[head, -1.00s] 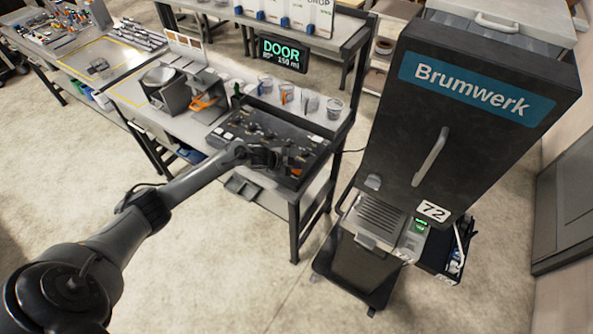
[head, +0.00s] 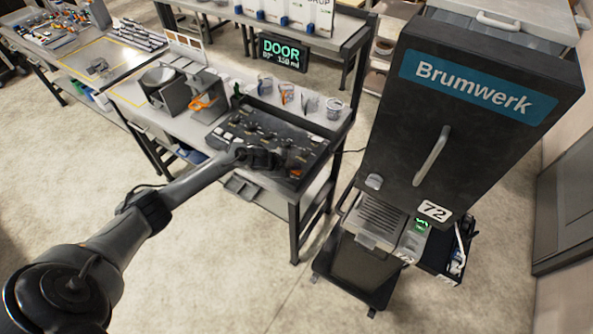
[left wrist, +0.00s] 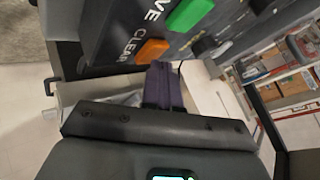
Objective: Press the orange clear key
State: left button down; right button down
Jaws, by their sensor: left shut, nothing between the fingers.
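The orange key (left wrist: 152,50) shows in the left wrist view on a dark panel, beside the printed word CLEAR. A larger green key (left wrist: 190,14) is farther along the same panel. My left gripper (left wrist: 163,68) is shut and empty, with its fingertips close beside the orange key. I cannot tell whether they touch it. In the head view my left gripper (head: 290,160) is over the right part of the dark control panel (head: 232,127), and it hides part of the panel there. My right gripper is not in view.
A display (head: 282,53) reading DOOR and 150 ml stands behind the panel. Several cups, among them one clear cup (head: 334,107), line the panel's back edge. The tall Brumwerk machine (head: 470,130) stands to the right, with open floor between it and the bench.

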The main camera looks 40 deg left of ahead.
aim_at(294, 172)
pick_arm(q)
jog(key=shift+f, duration=0.25)
jog(key=shift+r, duration=0.1)
dwell(0.4)
jog(key=shift+r+p, duration=0.65)
jog(key=shift+r, duration=0.15)
notch_tip(294, 172, up, 5)
jog(key=p, duration=0.4)
jog(key=shift+p, duration=0.35)
